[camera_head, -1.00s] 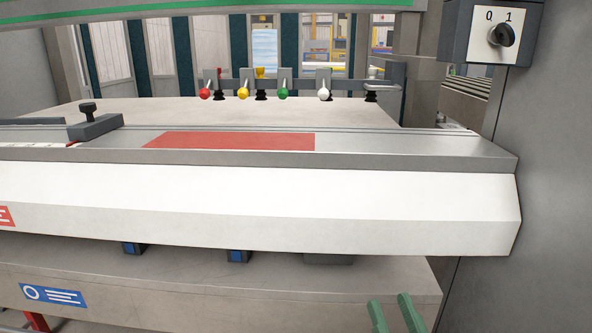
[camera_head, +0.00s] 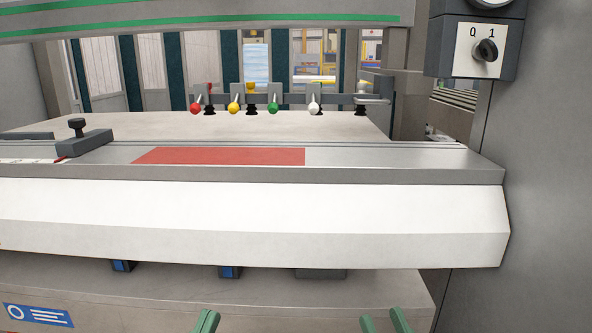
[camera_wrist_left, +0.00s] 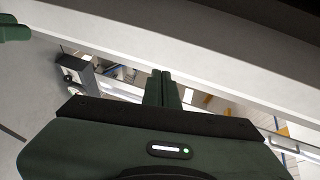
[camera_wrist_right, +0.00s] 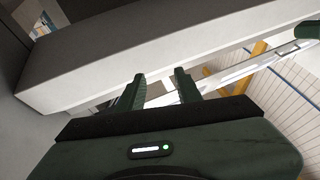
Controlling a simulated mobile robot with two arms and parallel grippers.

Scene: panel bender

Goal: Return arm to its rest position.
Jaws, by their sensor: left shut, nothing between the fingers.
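My left gripper (camera_head: 207,320) shows at the bottom edge of the head view, in front of the panel bender's lower body. In the left wrist view its green fingers (camera_wrist_left: 162,88) are together with nothing between them. My right gripper (camera_head: 385,322) is further right at the bottom edge. In the right wrist view its fingers (camera_wrist_right: 160,86) stand apart and empty. Both grippers are low, below the front of the white beam (camera_head: 250,220). The rest of both arms is out of the head view.
The machine's table carries a red strip (camera_head: 220,156) and a dark clamp stop (camera_head: 84,140). Behind are levers with red, yellow, green and white knobs (camera_head: 273,107). A rotary switch (camera_head: 486,50) is on the right grey column (camera_head: 540,190). Blue-faced blocks (camera_head: 229,271) sit under the beam.

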